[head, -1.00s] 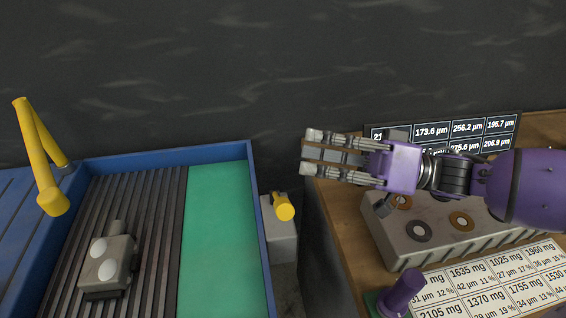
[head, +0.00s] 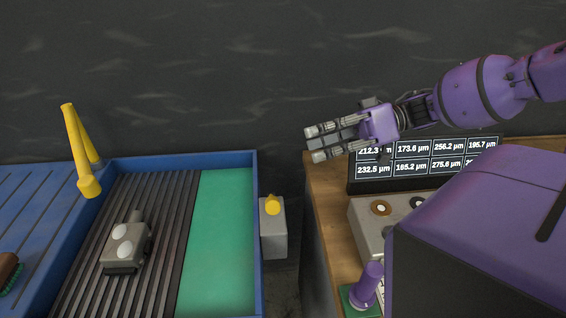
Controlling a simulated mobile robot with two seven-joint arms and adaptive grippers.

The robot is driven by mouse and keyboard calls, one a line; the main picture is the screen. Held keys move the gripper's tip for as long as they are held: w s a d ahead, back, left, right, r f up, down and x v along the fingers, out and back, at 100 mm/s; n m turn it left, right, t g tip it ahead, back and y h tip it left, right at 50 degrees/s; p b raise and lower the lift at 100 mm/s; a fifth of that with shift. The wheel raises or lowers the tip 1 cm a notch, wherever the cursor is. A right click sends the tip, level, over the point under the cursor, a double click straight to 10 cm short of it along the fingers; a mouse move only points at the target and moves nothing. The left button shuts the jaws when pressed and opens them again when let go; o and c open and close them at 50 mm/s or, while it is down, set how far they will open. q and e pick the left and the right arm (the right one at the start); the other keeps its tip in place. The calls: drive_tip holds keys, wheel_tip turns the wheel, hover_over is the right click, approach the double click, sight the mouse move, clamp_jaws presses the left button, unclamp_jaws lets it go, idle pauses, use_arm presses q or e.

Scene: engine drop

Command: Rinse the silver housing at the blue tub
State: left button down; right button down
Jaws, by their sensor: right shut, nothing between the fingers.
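The silver housing (head: 138,250) is a small grey block with two pale round faces. It lies on the dark ribbed rack in the left part of the blue tub (head: 256,215). A teal surface (head: 222,240) fills the tub's right part. A yellow spout (head: 78,150) stands at the tub's back left. My right gripper (head: 318,143) is shut and empty, in front of the dark wall and above the wooden bench's left end. It is well to the right of the housing and apart from it. My left gripper is not in view.
A grey box (head: 273,240) with a yellow knob (head: 272,205) stands right of the tub. The bench holds a number display (head: 425,162), a grey block with rings (head: 368,222) and a purple-handled tool (head: 369,280). A brown brush (head: 8,268) sits far left.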

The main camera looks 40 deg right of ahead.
drive_tip(key=w+a+f+b, duration=0.1)
drive_tip(key=a+f+b, duration=0.1)
drive_tip(key=a+f, duration=0.3)
drive_tip(key=a, duration=0.4)
drive_tip(key=shift+w+a, duration=0.35)
drive_tip(key=shift+w, duration=0.05)
drive_tip(key=shift+f, duration=0.1)
